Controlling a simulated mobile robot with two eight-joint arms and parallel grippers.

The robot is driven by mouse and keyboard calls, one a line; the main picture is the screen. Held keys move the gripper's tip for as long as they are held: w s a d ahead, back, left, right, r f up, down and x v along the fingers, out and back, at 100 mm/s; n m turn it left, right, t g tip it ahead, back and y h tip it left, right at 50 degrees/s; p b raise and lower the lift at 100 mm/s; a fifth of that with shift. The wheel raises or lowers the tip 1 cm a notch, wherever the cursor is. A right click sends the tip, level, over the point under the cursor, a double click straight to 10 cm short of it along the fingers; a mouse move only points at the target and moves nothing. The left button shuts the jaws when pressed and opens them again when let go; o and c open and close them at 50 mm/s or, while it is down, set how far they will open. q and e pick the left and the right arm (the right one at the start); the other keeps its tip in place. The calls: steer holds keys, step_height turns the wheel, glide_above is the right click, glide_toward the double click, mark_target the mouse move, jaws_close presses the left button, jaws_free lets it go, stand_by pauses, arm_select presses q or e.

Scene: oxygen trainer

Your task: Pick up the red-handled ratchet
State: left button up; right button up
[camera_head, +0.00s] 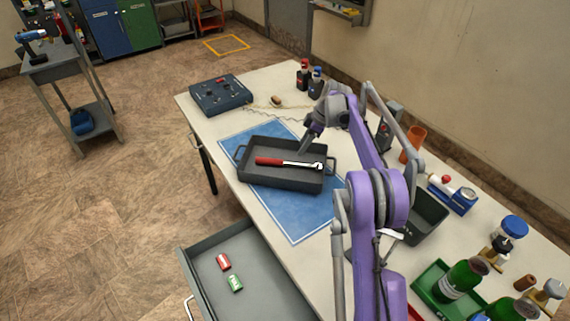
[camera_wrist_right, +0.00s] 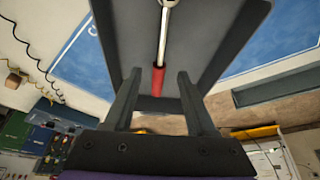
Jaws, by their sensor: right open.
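The ratchet (camera_head: 289,163), with a red handle at left and a shiny metal shaft and head at right, lies in a dark grey tray (camera_head: 262,182). The tray sits on a blue mat (camera_head: 298,223) on the table. My right gripper (camera_head: 304,150) is over the tray near the ratchet's metal part, its tips small and partly unclear in the head view. In the right wrist view, the open right gripper (camera_wrist_right: 159,76) has the red handle (camera_wrist_right: 157,81) showing between its fingers, with no grip on it. My left gripper is out of view.
A dark control box (camera_head: 221,95) and small bottles (camera_head: 316,82) stand at the table's back. A dark bin (camera_head: 425,217), a green tray (camera_head: 432,286) and green bottles (camera_head: 463,278) are at right. An open drawer (camera_head: 257,262) juts out at the front left.

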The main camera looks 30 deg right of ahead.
mark_target(289, 164)
steer(key=x, duration=0.9)
steer(key=shift+w+a+f, duration=0.1)
steer(key=shift+w+a, duration=0.1)
steer(key=shift+a, duration=0.05)
jaws_close()
stand_by(1.1)
